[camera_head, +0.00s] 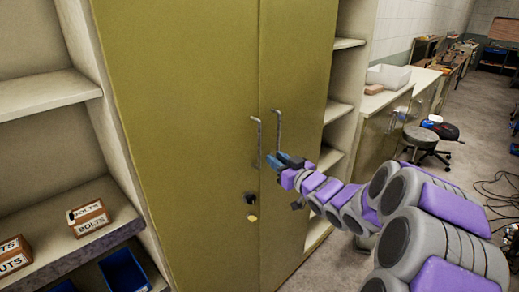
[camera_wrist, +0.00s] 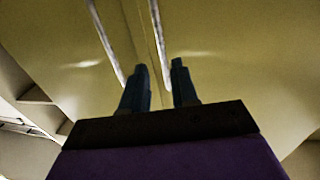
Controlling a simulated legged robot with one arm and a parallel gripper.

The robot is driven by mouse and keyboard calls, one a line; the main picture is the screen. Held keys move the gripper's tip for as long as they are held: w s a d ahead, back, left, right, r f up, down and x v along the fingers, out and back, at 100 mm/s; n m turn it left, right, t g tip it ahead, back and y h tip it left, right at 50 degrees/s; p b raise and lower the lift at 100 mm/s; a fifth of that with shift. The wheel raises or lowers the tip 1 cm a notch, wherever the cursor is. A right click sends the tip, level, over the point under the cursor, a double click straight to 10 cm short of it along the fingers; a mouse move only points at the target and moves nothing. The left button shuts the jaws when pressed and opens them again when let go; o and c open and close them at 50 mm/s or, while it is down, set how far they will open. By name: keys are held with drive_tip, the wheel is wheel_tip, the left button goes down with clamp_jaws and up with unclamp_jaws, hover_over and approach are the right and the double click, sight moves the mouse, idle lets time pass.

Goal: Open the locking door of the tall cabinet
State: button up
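The tall cabinet (camera_head: 190,110) has two olive-yellow doors, both closed, that meet at a vertical seam. Each door has an upright metal bar handle: the left handle (camera_head: 257,142) and the right handle (camera_head: 278,133). Below the left handle are a dark lock (camera_head: 250,199) and a small yellow piece (camera_head: 252,218), perhaps a key tag. My gripper (camera_head: 283,160) is at the lower end of the right handle. In the wrist view its dark fingers (camera_wrist: 158,78) stand apart, with the right handle (camera_wrist: 157,35) running down between them, closer to the right finger. Contact cannot be told.
Open shelves stand left of the cabinet, with cardboard boxes of bolts (camera_head: 88,217) and a blue bin (camera_head: 124,270). Narrow open shelves (camera_head: 338,110) and a counter (camera_head: 395,97) are on the right. A stool (camera_head: 425,137) and cables (camera_head: 490,190) are on the floor.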

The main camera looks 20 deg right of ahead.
sight(260, 148)
drive_tip(key=w, duration=0.3)
drive_tip(key=w+a+b, duration=0.1)
drive_tip(key=w, duration=0.5)
drive_tip(key=shift+w+a, duration=0.3)
drive_tip(key=shift+w, duration=0.05)
clamp_jaws()
